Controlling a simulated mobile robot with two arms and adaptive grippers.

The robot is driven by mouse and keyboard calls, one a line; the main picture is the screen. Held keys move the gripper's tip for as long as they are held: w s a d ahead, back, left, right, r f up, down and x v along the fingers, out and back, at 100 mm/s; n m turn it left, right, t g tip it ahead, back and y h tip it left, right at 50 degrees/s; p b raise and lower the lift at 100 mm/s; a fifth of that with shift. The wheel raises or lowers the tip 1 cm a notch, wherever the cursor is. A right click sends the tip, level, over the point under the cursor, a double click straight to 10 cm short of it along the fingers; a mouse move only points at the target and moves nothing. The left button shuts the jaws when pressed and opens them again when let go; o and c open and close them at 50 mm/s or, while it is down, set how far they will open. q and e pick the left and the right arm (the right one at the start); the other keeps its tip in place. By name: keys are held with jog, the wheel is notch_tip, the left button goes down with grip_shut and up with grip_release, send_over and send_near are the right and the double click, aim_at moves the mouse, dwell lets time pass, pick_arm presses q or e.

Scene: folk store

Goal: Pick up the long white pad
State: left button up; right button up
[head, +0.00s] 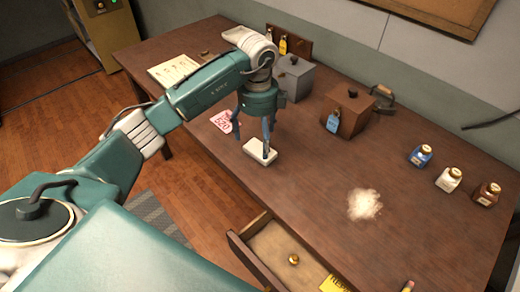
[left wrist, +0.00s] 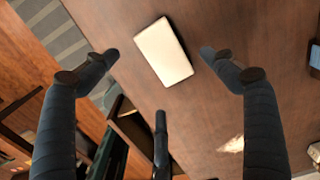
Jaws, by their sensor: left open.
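The long white pad (head: 259,151) lies flat on the brown table near its front edge. In the left wrist view the pad (left wrist: 163,52) shows as a plain rectangle on the wood. My left gripper (head: 252,138) is open and points down over the pad; one finger hides part of it in the head view. In the left wrist view the left gripper's fingers (left wrist: 160,65) are spread, with the pad showing between and beyond their tips. Whether any finger touches it I cannot tell. My right gripper is not in view.
An open drawer (head: 240,248) juts from the table front. A grey box (head: 294,78) and a brown box (head: 346,115) stand behind the gripper. A pink-lettered card (head: 222,121) lies left of the pad. A pale powder pile (head: 364,204) and small bottles (head: 420,156) are to the right.

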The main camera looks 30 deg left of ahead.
aim_at(257, 151)
pick_arm(q)
jog(key=f, duration=0.1)
jog(key=f+p, duration=0.1)
jog(key=f, duration=0.1)
jog(key=f+p, duration=0.1)
jog(key=f, duration=0.1)
jog(key=shift+a, duration=0.25)
jog(key=shift+w+f, duration=0.1)
jog(key=shift+f, duration=0.15)
jog(key=c, duration=0.7)
jog(key=shift+c, duration=0.8)
